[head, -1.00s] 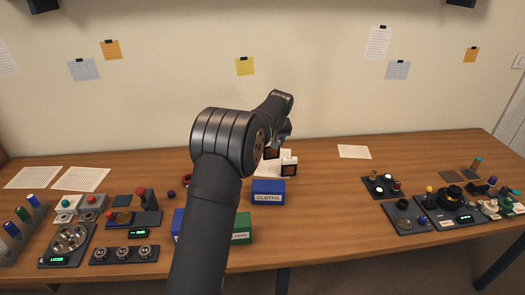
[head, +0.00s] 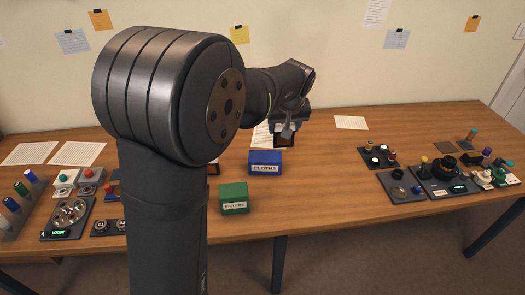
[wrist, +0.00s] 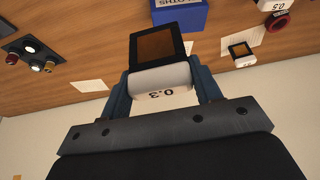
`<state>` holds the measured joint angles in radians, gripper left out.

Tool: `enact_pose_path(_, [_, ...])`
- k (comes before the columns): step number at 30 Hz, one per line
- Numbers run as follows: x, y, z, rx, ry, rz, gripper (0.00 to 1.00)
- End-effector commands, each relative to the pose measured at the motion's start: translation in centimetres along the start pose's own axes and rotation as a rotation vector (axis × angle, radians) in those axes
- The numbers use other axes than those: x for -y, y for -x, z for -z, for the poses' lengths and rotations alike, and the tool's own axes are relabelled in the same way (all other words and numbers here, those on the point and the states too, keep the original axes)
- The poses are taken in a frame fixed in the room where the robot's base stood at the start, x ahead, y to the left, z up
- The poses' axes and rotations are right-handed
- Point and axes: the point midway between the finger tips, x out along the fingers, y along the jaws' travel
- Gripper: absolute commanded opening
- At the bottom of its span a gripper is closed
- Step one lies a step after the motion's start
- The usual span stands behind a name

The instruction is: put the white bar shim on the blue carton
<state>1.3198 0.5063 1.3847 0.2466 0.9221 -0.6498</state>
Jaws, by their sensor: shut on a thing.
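The white bar shim (wrist: 160,80) is a white block marked 0.3 with a dark-framed brown plate at its end. My gripper (wrist: 163,90) is shut on its white part, with a blue finger on each side. In the head view the shim's dark plate (head: 284,141) hangs below my gripper (head: 287,127), and its white part is hard to make out. The blue carton (head: 265,163), labelled CLOTHS, stands on the table just left of and nearer than the held shim.
A green FILTERS box (head: 234,198) stands in front of the carton. The wrist view shows a similar white-and-dark piece (wrist: 241,53) on paper and a red ring (wrist: 277,23). Dark parts trays (head: 405,187) lie to the right. My arm hides part of the left side.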

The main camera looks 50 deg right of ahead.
Motion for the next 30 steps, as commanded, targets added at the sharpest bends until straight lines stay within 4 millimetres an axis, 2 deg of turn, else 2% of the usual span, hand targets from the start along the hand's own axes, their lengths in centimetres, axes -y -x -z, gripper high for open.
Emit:
enact_pose_path(9, [4.9, -5.9, 3.1, 0.002, 0.006, 0.003, 0.35])
enact_pose_path(15, [7.0, -8.6, 4.6, 0.001, 0.004, 0.001, 0.35])
enact_pose_path(22, [7.5, -9.9, 4.7, 0.001, 0.000, 0.000, 0.35])
enact_pose_path(27, [7.5, -12.2, 3.6, 0.003, 0.000, 0.002, 0.35])
enact_pose_path(30, [7.5, -12.9, 3.4, 0.000, 0.001, 0.001, 0.35])
